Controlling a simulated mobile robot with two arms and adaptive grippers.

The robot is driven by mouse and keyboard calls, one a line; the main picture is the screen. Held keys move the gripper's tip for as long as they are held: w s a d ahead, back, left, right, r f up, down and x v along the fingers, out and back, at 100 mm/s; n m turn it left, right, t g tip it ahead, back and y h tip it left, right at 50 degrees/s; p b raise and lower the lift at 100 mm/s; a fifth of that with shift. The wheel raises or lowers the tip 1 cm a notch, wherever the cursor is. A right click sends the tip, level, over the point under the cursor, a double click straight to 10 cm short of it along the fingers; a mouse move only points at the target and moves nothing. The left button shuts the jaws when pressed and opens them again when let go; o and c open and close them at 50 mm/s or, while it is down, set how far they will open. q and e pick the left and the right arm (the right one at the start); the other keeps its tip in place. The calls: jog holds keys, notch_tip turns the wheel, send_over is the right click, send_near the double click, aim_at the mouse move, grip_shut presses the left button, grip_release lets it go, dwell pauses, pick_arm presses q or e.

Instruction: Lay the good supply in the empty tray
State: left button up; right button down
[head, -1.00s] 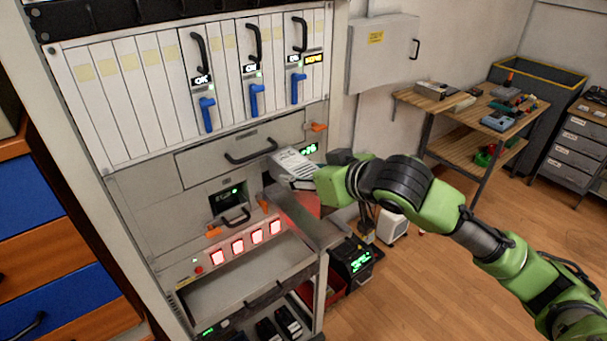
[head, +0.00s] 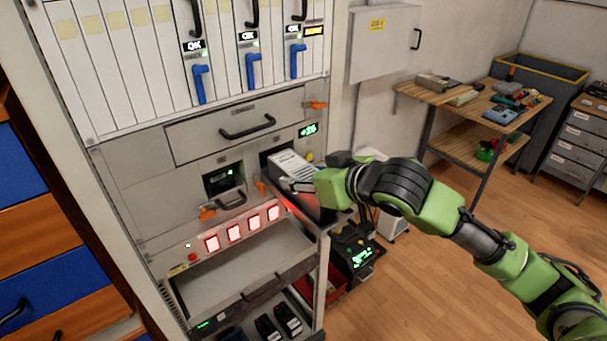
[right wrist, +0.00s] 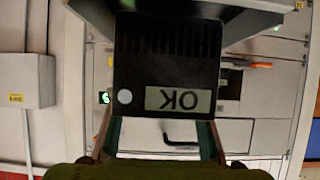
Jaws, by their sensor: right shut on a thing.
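My right gripper (head: 318,183) is shut on a pale grey supply (head: 292,166) with a vented top, in front of the right bay opening (head: 270,155) of the rack. In the right wrist view the supply (right wrist: 165,65) fills the middle, dark, with an upside-down "OK" label, between the two fingers. A dark, red-lit tray surface (head: 312,208) shows below the supply; I cannot tell whether they touch. A shallow grey tray (head: 215,293) under the red lights looks empty. My left gripper is not in view.
Several lit red squares (head: 234,233) line the panel above the grey tray. Blue levers (head: 253,70) and orange latches (head: 207,213) stick out of the rack. A dark unit with a green display (head: 358,257) stands low at the right.

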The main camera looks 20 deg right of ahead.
jog(key=shift+f, duration=0.2)
jog(key=shift+s, duration=0.1)
dwell(0.9)
jog(key=c, duration=1.1)
grip_release()
jog(key=shift+s, duration=0.1)
jog(key=shift+f, duration=0.1)
